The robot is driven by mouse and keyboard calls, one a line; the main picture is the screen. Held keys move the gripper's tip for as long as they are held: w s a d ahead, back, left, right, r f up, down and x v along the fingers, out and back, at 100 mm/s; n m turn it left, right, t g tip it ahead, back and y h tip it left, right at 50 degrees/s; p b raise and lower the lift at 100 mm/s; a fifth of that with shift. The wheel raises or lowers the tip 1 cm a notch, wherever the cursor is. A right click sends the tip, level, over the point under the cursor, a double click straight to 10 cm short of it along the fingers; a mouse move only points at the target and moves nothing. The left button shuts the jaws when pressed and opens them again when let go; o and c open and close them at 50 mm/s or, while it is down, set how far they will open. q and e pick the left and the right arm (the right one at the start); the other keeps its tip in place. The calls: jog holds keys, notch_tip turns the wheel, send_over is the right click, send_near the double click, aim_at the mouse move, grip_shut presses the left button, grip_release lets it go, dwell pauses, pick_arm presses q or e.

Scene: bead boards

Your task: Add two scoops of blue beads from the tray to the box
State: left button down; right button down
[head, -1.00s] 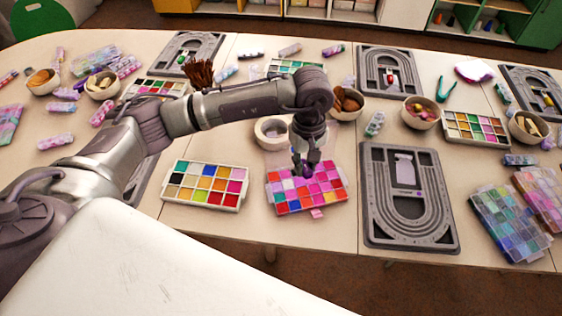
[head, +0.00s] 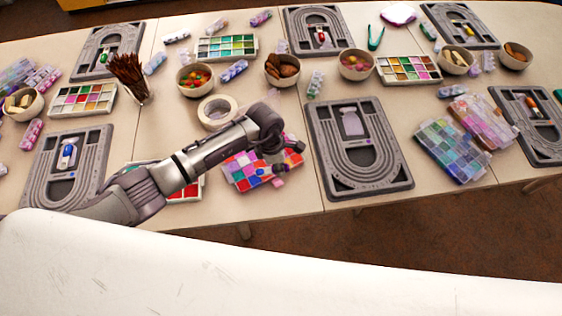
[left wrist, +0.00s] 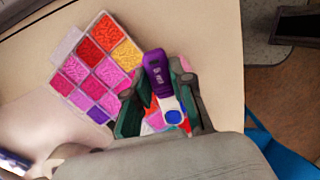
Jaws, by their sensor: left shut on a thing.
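The box (head: 238,181) of mostly pink and red beads lies on the table at centre, partly behind my left arm. It also shows in the left wrist view (left wrist: 106,47), with a yellow compartment. My left gripper (head: 275,170) is over the box's right part. In the left wrist view it is shut on a small scoop (left wrist: 156,72) with a purple handle. A round blue patch (left wrist: 172,117) in a pale rim looks like blue beads in the scoop's bowl. The tray (head: 190,190) is left of the box, mostly hidden by my arm. My right gripper is out of view.
A grey bead board (head: 401,185) lies close right of the box. A roll of white tape (head: 207,122) is behind the box, and a cup of brushes (head: 130,78) stands back left. Clear bead boxes (head: 450,150) lie further right.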

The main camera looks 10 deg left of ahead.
pick_arm(q)
jog(key=shift+s+a+f+h+b, duration=0.2)
jog(key=shift+f+h+b, duration=0.1)
jog(key=shift+f, duration=0.45)
jog(key=shift+a+r+h, duration=0.15)
jog(key=shift+r+h, duration=0.15)
jog(key=shift+h, duration=0.1)
jog(key=shift+s+a+r+t+h, duration=0.1)
jog(key=shift+a+r+t+h, duration=0.3)
jog(key=shift+h, duration=0.3)
jog(key=shift+s+a+r+h, duration=0.1)
jog(key=shift+a+r+h, duration=0.05)
jog(key=shift+h, duration=0.35)
jog(key=shift+r+t+h, duration=0.3)
jog(key=shift+b, duration=0.45)
jog(key=shift+a+r+h, duration=0.1)
jog(key=shift+r+h, duration=0.1)
jog(key=shift+h, duration=0.1)
jog(key=shift+b, duration=0.4)
